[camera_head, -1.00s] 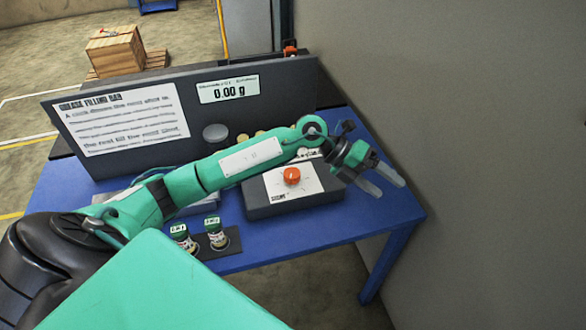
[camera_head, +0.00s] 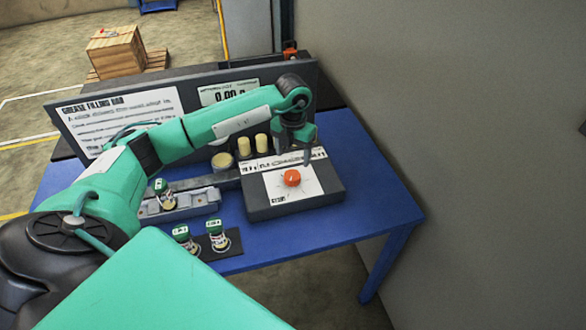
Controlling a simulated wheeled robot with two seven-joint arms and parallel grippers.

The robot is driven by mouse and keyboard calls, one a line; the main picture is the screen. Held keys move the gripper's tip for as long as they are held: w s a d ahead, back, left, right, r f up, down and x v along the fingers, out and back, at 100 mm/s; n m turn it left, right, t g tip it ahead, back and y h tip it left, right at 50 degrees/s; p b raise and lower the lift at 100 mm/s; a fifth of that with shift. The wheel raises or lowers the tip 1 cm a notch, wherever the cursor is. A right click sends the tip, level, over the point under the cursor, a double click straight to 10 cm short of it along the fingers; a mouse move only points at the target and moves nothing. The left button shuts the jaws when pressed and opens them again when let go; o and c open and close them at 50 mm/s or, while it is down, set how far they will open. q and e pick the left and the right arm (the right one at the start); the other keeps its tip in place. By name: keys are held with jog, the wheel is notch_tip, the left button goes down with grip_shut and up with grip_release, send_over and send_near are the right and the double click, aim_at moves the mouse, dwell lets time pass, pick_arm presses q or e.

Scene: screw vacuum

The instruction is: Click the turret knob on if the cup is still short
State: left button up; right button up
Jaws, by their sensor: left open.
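The orange-red turret knob (camera_head: 292,178) sits on the white plate of a dark box (camera_head: 325,189) on the blue table. My left gripper (camera_head: 306,156) is open and points down above the box's back edge, behind and above the knob, apart from it. A small green-topped cup (camera_head: 166,196) stands on a grey rail fixture (camera_head: 205,201) left of the box. Two similar cups, a left one (camera_head: 183,239) and a right one (camera_head: 218,237), stand on a dark pad in front. My right gripper is out of view.
A grey panel with a printed sign (camera_head: 85,112) stands along the table's back. Pale yellow cylinders (camera_head: 261,143) stand behind the box. The blue table's right side (camera_head: 375,190) is clear, with a grey wall (camera_head: 480,150) beyond it.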

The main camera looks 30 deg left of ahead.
aim_at(294, 174)
pick_arm(q)
notch_tip(294, 174, down, 8)
jog(key=shift+r+p, duration=0.15)
jog(key=shift+p, duration=0.6)
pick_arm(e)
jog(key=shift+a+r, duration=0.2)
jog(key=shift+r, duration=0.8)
pick_arm(q)
jog(key=c, duration=1)
jog(key=shift+m+b, duration=1)
jog(key=shift+b, duration=0.2)
jog(key=m+b, duration=0.4)
jog(key=shift+d, duration=0.15)
jog(key=shift+m+b, duration=0.6)
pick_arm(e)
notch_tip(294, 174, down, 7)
pick_arm(q)
jog(key=shift+m+b, duration=0.7)
jog(key=shift+m, duration=0.1)
jog(key=shift+d+r+m+b, duration=0.1)
jog(key=shift+m+b, duration=1)
jog(key=shift+m, duration=0.5)
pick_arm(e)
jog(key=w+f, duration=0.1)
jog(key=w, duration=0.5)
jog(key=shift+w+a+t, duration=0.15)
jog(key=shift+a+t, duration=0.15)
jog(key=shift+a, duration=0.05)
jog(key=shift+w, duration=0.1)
